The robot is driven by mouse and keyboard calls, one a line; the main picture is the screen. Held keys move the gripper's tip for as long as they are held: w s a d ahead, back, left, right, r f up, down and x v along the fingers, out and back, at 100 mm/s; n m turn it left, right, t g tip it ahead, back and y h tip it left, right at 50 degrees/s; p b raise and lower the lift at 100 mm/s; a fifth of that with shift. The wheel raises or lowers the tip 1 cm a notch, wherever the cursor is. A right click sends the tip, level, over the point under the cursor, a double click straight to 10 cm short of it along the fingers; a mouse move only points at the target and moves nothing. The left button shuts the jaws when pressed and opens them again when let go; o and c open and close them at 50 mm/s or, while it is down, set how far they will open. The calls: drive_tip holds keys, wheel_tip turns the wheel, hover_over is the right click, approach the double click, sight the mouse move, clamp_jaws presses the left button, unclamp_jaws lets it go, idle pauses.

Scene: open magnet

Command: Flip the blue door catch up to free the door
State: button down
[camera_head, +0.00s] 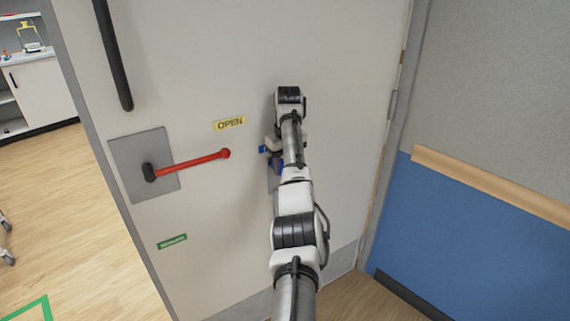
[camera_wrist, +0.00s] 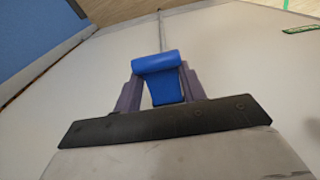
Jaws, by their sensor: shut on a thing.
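The blue door catch (camera_wrist: 157,66) is in the middle of the wrist view, close against the pale door (camera_wrist: 235,55). My gripper (camera_wrist: 160,77) has its two purple-grey fingers on either side of the catch and is shut on it. In the head view my gripper (camera_head: 274,154) is at the door face, right of the red lever. Only small patches of blue show there, and my arm hides most of the catch. The door (camera_head: 230,60) also fills the middle of the head view.
A red lever (camera_head: 195,161) on a grey plate (camera_head: 125,155) lies left of my arm, below a yellow OPEN label (camera_head: 230,124). A black bar handle (camera_head: 113,55) is higher up. A blue and grey wall (camera_head: 470,235) stands close on the right. Wooden floor (camera_head: 50,215) shows at left.

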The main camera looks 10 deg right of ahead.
drive_tip(key=c, duration=0.8)
unclamp_jaws()
drive_tip(key=shift+w+a, duration=0.1)
drive_tip(key=shift+r, duration=0.15)
drive_tip(key=r, duration=0.4)
drive_tip(key=r+p, duration=0.1)
drive_tip(key=r, duration=0.4)
drive_tip(key=s+r, duration=0.1)
drive_tip(key=r, duration=0.3)
drive_tip(key=shift+d+r, duration=0.2)
drive_tip(key=shift+r, duration=0.05)
